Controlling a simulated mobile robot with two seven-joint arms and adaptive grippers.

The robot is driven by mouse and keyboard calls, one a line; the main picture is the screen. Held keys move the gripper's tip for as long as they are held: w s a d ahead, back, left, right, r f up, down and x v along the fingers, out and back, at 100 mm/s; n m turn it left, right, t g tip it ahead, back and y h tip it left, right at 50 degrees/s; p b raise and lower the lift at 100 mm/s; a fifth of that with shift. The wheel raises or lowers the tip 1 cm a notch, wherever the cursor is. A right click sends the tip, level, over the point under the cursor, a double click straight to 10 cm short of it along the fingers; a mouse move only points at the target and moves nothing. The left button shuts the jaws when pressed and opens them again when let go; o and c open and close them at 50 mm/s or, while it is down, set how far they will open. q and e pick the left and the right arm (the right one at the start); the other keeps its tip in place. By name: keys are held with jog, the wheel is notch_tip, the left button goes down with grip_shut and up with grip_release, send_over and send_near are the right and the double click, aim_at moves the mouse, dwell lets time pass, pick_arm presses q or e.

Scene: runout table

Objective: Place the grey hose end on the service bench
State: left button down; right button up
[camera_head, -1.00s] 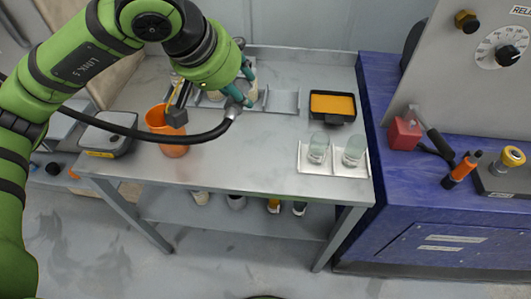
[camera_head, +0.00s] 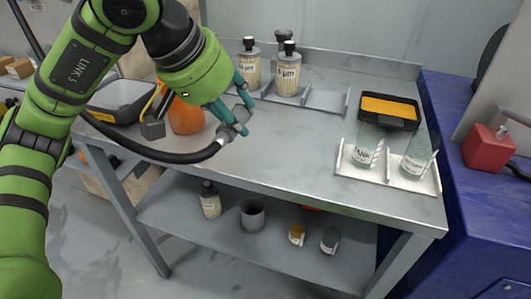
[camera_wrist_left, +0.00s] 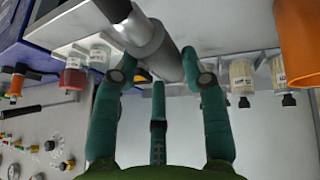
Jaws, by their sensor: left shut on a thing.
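The grey hose end (camera_head: 228,136) is a metal fitting on a black hose (camera_head: 165,155) that curves in from the left. My left gripper (camera_head: 236,112), with teal fingers, is shut on it above the service bench (camera_head: 290,150), a grey steel table. I cannot tell whether the fitting touches the top. In the left wrist view the hose end (camera_wrist_left: 150,42) is a grey cylinder between the fingers, partly hidden by them. My right gripper is not in view.
An orange beaker (camera_head: 186,117) stands just left of the gripper. Labelled bottles (camera_head: 288,74) stand behind. A yellow-filled tray (camera_head: 388,110) and a white rack (camera_head: 372,172) with two glasses are at the right. The bench middle is clear.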

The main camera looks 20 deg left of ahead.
pick_arm(q)
jog(key=w+f, duration=0.2)
jog(key=w, duration=0.1)
jog(key=w+d+f, duration=0.1)
jog(key=w+f, duration=0.1)
jog(key=w, duration=0.2)
jog(key=w+f+p, duration=0.1)
jog(key=w+f, duration=0.2)
jog(key=w, duration=0.1)
jog(key=shift+w+d, duration=0.15)
jog(key=shift+d, duration=0.2)
notch_tip(320, 180, down, 4)
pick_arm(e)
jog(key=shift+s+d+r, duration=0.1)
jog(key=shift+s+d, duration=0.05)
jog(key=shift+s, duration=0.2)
pick_arm(q)
jog(key=shift+f+b, duration=0.2)
jog(key=shift+b, duration=0.1)
jog(key=c, duration=0.7)
grip_release()
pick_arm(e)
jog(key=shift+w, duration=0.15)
pick_arm(q)
jog(key=shift+r, duration=0.1)
